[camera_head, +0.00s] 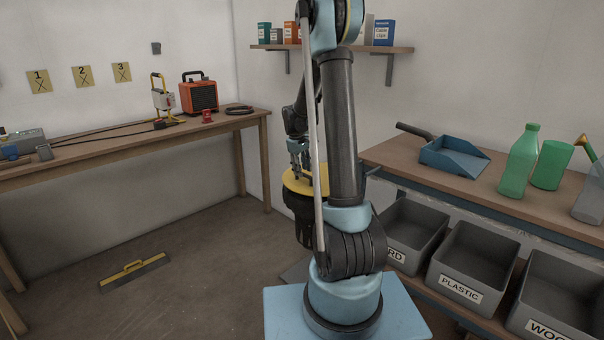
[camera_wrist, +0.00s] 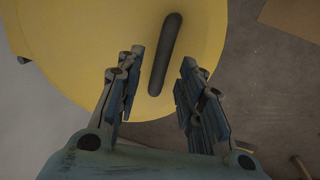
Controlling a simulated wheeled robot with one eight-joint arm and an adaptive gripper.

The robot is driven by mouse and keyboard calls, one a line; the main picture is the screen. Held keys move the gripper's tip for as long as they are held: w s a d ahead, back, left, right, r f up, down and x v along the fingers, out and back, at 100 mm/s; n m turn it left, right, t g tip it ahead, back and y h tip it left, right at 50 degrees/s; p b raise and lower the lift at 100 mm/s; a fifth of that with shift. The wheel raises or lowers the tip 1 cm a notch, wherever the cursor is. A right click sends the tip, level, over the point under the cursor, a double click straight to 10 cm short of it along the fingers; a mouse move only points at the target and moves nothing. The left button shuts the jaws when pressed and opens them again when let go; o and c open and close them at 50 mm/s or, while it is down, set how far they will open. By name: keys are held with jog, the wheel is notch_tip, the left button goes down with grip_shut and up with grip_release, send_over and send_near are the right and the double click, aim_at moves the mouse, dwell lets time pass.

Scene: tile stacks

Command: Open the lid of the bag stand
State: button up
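The bag stand's yellow round lid (camera_head: 298,181) shows behind my arm in the head view, lying flat, with the dark stand (camera_head: 300,208) under it. In the wrist view the yellow lid (camera_wrist: 75,40) fills the upper left, and a dark bar handle (camera_wrist: 165,55) runs across it. My gripper (camera_wrist: 158,85) is open, with one finger on each side of the handle's lower end. I cannot tell whether the fingers touch the lid. In the head view my gripper (camera_head: 299,170) is just over the lid, partly hidden by my arm.
Grey bins (camera_head: 467,262) stand on a low shelf at the right, under a bench with a blue dustpan (camera_head: 453,158) and green bottles (camera_head: 519,162). A wooden workbench (camera_head: 120,145) stands at the left.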

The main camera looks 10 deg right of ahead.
jog(key=shift+d+f, duration=0.15)
jog(key=shift+f, duration=0.6)
grip_shut()
jog(key=shift+w, duration=0.1)
